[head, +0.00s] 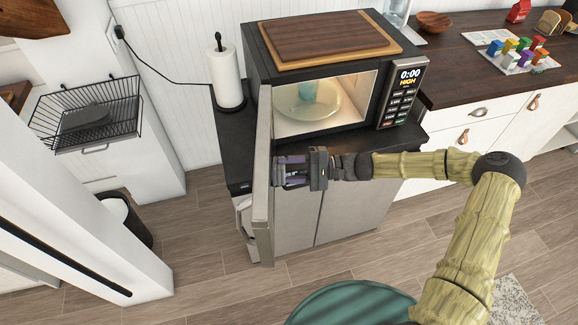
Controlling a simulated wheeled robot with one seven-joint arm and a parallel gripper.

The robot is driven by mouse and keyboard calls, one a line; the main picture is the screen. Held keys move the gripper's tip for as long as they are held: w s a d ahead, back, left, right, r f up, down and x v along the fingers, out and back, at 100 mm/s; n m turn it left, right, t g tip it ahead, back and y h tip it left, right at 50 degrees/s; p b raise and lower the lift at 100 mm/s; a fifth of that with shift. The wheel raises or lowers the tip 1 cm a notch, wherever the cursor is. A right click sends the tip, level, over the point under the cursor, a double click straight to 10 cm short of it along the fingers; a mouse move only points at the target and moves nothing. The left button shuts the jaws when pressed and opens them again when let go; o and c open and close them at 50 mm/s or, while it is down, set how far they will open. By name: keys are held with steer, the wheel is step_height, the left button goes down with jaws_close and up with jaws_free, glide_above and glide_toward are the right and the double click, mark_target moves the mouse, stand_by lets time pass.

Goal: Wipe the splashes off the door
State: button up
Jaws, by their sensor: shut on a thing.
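The microwave (345,75) stands on a dark counter with its door (264,215) swung open toward me. I see the door almost edge-on, so no splashes can be made out on its faces. My gripper (287,172) is at the right-hand, inner side of the door, close against it. It is shut on a small purple-grey thing (281,169), mostly hidden by the fingers; I cannot tell whether it is a cloth or a sponge. Whether it touches the door is also unclear.
Wooden boards (325,38) lie on top of the microwave. A paper towel roll (226,78) stands left of it, behind the door. A wire basket (85,115) is at the left. A teal round surface (345,305) is below my arm. Open floor lies before the counter.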

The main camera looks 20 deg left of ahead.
steer(key=shift+s, duration=0.1)
steer(key=s, duration=0.1)
steer(key=s+d+p, duration=0.1)
steer(key=s, duration=0.1)
steer(key=shift+s, duration=0.1)
stand_by(0.3)
steer(key=shift+v, duration=2.95)
steer(key=v, duration=0.3)
